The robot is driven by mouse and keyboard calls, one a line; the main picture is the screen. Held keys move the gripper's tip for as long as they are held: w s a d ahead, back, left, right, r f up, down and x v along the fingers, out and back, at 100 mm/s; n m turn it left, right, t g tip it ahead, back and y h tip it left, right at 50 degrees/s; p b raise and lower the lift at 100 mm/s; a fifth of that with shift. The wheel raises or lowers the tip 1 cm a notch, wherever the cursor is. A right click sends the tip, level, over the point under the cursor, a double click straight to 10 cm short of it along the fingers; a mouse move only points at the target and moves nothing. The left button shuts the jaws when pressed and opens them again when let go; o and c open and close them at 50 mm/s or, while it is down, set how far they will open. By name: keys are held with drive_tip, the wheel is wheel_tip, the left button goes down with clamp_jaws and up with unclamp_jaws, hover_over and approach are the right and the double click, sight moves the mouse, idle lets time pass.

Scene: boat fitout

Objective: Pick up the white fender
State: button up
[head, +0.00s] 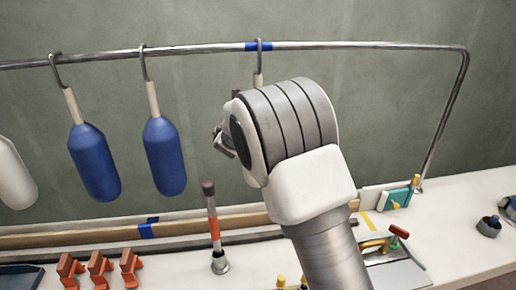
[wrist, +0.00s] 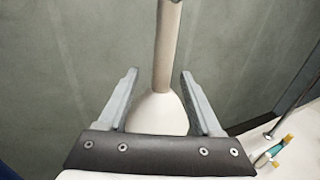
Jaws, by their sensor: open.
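A white fender (wrist: 157,114) with a pale neck stands between the fingers of my gripper (wrist: 159,78) in the wrist view. The fingers are open, one on each side of its shoulder, with gaps visible. Its lower body is hidden behind the gripper's dark front plate. In the head view only the upper neck (head: 259,80) of a fender on the hook under the blue rail band shows; my arm hides the rest. Another whitish fender (head: 14,175) hangs at the far left edge, partly cut off.
Two blue fenders (head: 94,165) (head: 164,158) hang from the metal rail (head: 200,49) left of my arm. Below, the bench holds an orange-banded upright tool (head: 214,230), several orange clamps (head: 130,268) and, at right, a red-handled tool (head: 399,231).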

drive_tip(key=w, duration=0.2)
drive_tip(key=w+d+p, duration=0.1)
drive_tip(key=w, duration=0.1)
drive_tip(key=shift+r, duration=0.3)
clamp_jaws()
idle(1.1)
drive_tip(key=shift+r, duration=0.1)
